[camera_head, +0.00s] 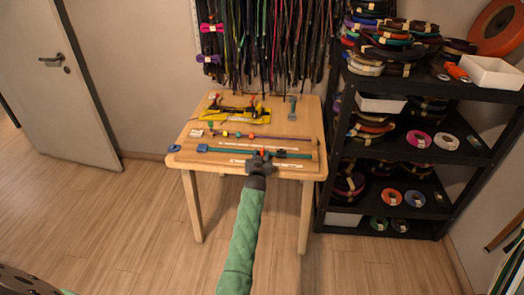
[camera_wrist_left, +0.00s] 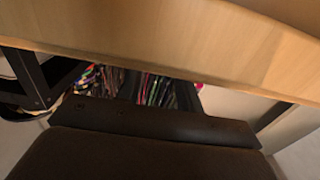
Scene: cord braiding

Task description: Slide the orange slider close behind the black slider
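A green cord (camera_head: 235,151) runs across the front of the wooden table, with a blue block (camera_head: 202,148) at its left end. A small orange slider (camera_head: 262,152) shows on this cord just beyond my left gripper. A small dark piece (camera_head: 280,153), which looks like the black slider, is just to its right. My left gripper (camera_head: 259,157) reaches over the front edge at the orange slider and partly hides it. I cannot tell whether its fingers are apart or touch the slider. The left wrist view shows neither fingertips nor sliders. My right gripper is out of view.
A second cord with several coloured beads (camera_head: 225,133) lies behind. A yellow and black tool (camera_head: 235,112) and a grey tool (camera_head: 292,107) stand at the back. A blue ring (camera_head: 173,148) lies at the left edge. A black shelf (camera_head: 395,150) stands close on the right.

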